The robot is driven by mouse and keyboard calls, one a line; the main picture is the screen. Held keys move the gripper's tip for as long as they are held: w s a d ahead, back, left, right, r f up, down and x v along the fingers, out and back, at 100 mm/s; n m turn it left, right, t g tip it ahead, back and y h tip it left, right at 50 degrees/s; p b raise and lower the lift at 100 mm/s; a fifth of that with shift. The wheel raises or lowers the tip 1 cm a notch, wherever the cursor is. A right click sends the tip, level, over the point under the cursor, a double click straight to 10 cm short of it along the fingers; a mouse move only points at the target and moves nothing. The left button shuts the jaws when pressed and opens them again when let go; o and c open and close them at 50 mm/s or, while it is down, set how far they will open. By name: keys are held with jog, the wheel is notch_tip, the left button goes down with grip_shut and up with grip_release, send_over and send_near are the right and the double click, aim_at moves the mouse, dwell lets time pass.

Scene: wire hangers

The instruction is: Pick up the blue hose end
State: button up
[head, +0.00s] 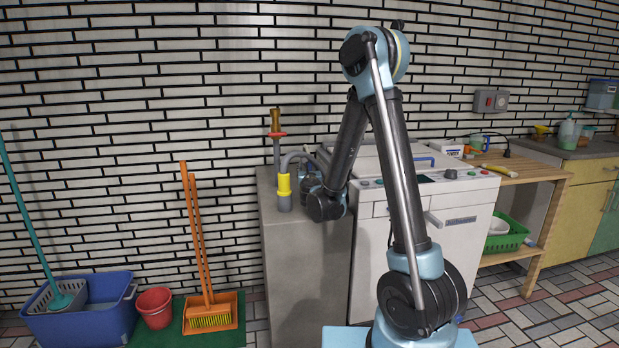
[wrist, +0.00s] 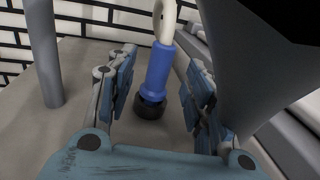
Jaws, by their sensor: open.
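The blue hose end (wrist: 157,72) stands upright, slightly tilted, on the grey top in the wrist view. It has a dark ring at its base and a pale hose leaving its top. My gripper (wrist: 160,62) is open, with one finger on each side of it. I see gaps on both sides, so the fingers do not appear to grip it. In the head view my gripper (head: 309,182) is low over the grey cabinet top, partly covered by my arm; I cannot make out the blue end there.
A grey post (wrist: 45,55) stands left of the fingers. In the head view, a yellow-collared hose fitting (head: 284,188) and a brass tap with a red handle (head: 276,134) stand on the grey cabinet (head: 305,260). A white washing machine (head: 470,235) adjoins it on the right.

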aim_at(309, 165)
jog(key=shift+w+a+r, duration=0.1)
jog(key=shift+w+a, duration=0.05)
jog(key=shift+w, duration=1.25)
jog(key=shift+w+a+r, duration=0.1)
jog(key=shift+w, duration=1.3)
grip_shut()
